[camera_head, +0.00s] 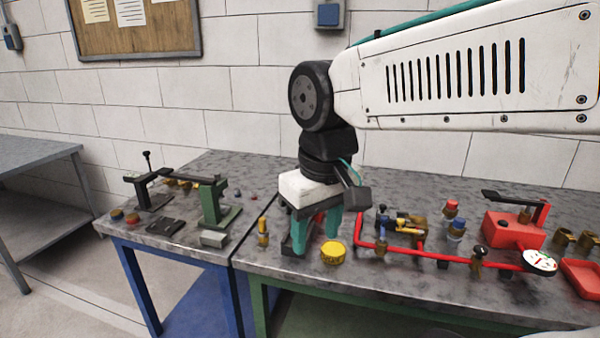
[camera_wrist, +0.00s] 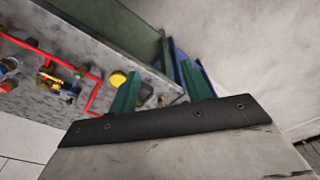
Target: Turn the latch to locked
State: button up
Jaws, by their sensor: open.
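My gripper (camera_head: 316,242) points down over the front of the right bench, its two teal fingers apart. In the wrist view, the fingers (camera_wrist: 160,78) are spread with nothing seen between their tips. In the head view, a dark piece with some red (camera_head: 315,222) shows behind and between the fingers, mostly hidden. I cannot tell whether it is the latch, and no other part is clearly a latch. A round yellow cap (camera_head: 333,253) lies just right of the fingers; it also shows in the wrist view (camera_wrist: 118,78).
A red pipe assembly (camera_head: 450,258) with brass valves and a white gauge (camera_head: 540,262) runs along the right. A red hand pump (camera_head: 513,230) stands behind it. A small brass fitting (camera_head: 263,232) is left of my gripper. A green vise-like stand (camera_head: 215,203) is on the left bench.

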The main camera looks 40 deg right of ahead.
jog(key=w+d+r, duration=0.2)
jog(key=w+d, duration=0.2)
jog(key=w, duration=0.7)
jog(key=w+d+r, duration=0.2)
jog(key=w+d, duration=0.2)
jog(key=w, duration=0.7)
jog(key=shift+m+g, duration=0.6)
jog(key=w+d+f, duration=0.3)
jog(key=w+d, duration=0.1)
jog(key=w, duration=0.2)
jog(key=w+d+f, duration=0.2)
jog(key=w+d, duration=0.2)
jog(key=w, duration=0.2)
jog(key=w+d+f, duration=0.3)
jog(key=w+d, duration=0.2)
jog(key=w, duration=0.1)
jog(key=shift+w+d+f, duration=0.1)
jog(key=shift+w+f, duration=0.1)
jog(key=shift+f, duration=0.15)
jog(key=shift+w+d+f, duration=0.1)
jog(key=shift+f, duration=0.2)
notch_tip(320, 180, down, 7)
jog(key=shift+f, duration=0.15)
jog(key=c, duration=1)
